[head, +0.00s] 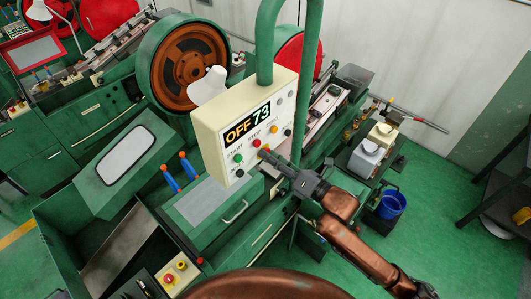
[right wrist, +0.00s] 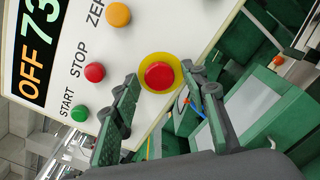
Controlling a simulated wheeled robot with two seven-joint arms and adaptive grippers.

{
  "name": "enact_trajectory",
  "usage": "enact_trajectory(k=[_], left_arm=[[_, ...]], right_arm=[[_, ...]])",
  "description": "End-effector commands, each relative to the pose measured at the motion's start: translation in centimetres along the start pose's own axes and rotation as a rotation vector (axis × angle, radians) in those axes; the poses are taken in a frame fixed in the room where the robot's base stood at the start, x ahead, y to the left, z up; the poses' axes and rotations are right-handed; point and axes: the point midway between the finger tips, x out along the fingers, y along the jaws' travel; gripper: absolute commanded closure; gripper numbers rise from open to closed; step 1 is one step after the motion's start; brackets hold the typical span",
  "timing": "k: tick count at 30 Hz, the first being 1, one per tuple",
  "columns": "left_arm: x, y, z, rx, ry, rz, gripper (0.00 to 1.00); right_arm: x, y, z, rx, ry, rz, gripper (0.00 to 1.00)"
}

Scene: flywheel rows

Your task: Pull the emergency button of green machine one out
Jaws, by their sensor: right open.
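A cream control panel (head: 240,108) shows "OFF 73" on its display; it also fills the upper left of the right wrist view (right wrist: 195,25). On it, the red emergency button (right wrist: 159,76) sits on a round yellow disc. In the head view only a bit of yellow (head: 264,150) shows there, beside my gripper. My right gripper (head: 270,156) is at the panel's lower right. In the right wrist view its open green fingers (right wrist: 160,82) lie on either side of the button, with gaps showing. Whether they touch the panel I cannot tell. My left gripper is out of view.
Green START (right wrist: 80,114), red STOP (right wrist: 95,72) and orange ZERO (right wrist: 118,14) buttons are close by on the panel. A green post (head: 312,60) rises behind it. Open floor lies right.

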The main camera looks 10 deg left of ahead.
Motion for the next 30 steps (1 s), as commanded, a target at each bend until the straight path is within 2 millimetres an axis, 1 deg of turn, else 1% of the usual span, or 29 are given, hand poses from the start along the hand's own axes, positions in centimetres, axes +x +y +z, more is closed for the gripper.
enact_trajectory(k=[4, 18, 22, 30], left_arm=[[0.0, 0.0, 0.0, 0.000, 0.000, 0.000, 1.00], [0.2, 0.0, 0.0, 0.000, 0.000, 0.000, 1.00], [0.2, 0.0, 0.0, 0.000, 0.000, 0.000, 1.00], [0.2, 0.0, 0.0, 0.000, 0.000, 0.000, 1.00]], right_arm=[[-0.8, -0.1, 0.0, -0.002, 0.001, -0.001, 0.59], [-5.3, -0.1, 0.0, -0.002, 0.001, -0.002, 0.59], [-5.9, 0.0, 0.0, -0.001, 0.001, 0.000, 0.59], [-6.0, 0.0, 0.0, 0.000, 0.000, 0.001, 0.59]])
